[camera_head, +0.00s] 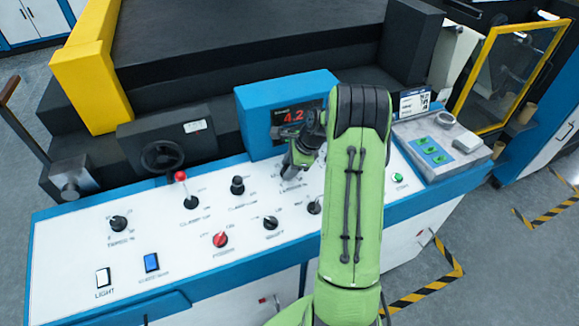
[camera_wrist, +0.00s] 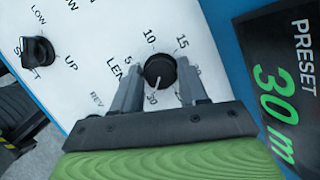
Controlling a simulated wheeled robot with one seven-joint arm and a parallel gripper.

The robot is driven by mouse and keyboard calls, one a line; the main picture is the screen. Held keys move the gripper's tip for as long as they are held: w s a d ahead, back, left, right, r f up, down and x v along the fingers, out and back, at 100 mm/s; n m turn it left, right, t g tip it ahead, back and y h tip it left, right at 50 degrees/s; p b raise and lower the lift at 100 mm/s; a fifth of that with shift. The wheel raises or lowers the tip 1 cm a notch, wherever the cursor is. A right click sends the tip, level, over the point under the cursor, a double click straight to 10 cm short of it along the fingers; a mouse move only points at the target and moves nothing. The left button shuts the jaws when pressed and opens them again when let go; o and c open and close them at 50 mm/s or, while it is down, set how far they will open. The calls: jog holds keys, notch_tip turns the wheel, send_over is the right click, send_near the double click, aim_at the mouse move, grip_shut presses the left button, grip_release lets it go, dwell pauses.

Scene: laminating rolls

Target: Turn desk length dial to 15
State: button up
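The length dial (camera_wrist: 160,68) is a round black knob on the white panel, with 5, 10 and 15 printed around it. Its white pointer line is on the lower side, toward a mark that looks like 30. My gripper (camera_wrist: 161,72) is open in the wrist view, with one finger on each side of the dial; contact is not clear. In the head view my gripper (camera_head: 298,160) is low over the panel and hides the dial. The blue display box (camera_head: 255,110) there shows red 4.2.
Another black selector (camera_wrist: 38,50) marked LOW and UP sits left in the wrist view. The white panel (camera_head: 75,265) also carries a red-topped lever (camera_head: 187,190), a red knob (camera_head: 220,239) and several black knobs. The blue display box stands close behind my gripper.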

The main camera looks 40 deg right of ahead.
jog(key=c, duration=0.6)
jog(key=shift+c, duration=0.2)
